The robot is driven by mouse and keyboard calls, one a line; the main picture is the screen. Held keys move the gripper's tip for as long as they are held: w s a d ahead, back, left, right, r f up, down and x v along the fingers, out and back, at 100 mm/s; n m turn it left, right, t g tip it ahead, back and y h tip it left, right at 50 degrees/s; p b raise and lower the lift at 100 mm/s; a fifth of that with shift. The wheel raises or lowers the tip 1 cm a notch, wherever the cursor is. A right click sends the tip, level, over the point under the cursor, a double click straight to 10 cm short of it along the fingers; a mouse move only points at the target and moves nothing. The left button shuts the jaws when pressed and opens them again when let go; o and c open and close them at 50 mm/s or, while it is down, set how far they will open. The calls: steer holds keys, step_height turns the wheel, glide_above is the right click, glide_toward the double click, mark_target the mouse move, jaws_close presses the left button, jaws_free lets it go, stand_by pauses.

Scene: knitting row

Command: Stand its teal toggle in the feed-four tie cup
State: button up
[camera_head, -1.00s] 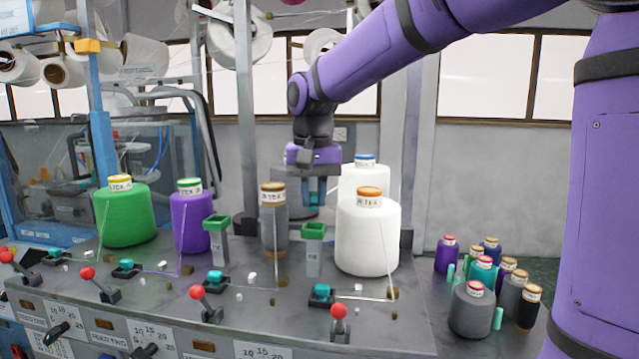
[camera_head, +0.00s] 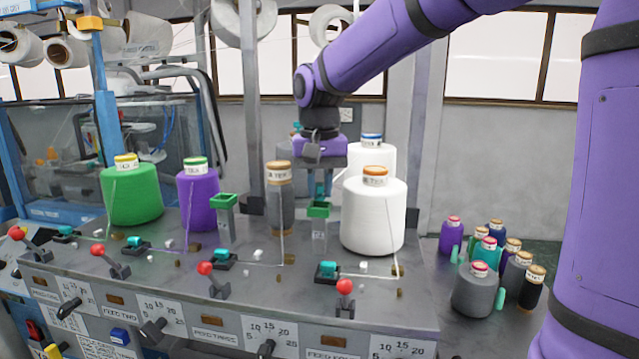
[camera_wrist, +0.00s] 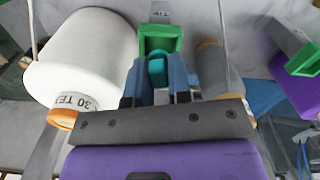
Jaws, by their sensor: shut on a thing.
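My gripper (camera_head: 320,188) is shut on a small teal toggle (camera_wrist: 157,72), which shows between its two blue-grey fingers in the wrist view. It is over the green-topped tie cup (camera_head: 319,211) between the grey cone and the front white cone. In the wrist view the green cup (camera_wrist: 160,38) lies directly beyond the fingers, and the toggle overlaps its near side. I cannot tell whether the toggle's lower end is inside the cup or just above it. A second green-topped cup (camera_head: 224,202) stands to the left.
The front white cone (camera_head: 374,218) stands close right of the cup and the grey cone (camera_head: 280,205) close left. A purple cone (camera_head: 198,203) and green cone (camera_head: 130,195) stand further left. Red-knobbed levers (camera_head: 345,287) line the front. Several small cones (camera_head: 474,293) stand at right.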

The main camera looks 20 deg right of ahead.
steer(key=shift+f, duration=0.65)
stand_by(0.3)
steer(key=shift+f, duration=0.2)
steer(key=shift+s+f, duration=0.15)
steer(key=shift+f, duration=0.1)
steer(key=o, duration=0.6)
steer(key=shift+o, duration=1)
step_height(320, 180, up, 12)
steer(key=shift+f, duration=0.15)
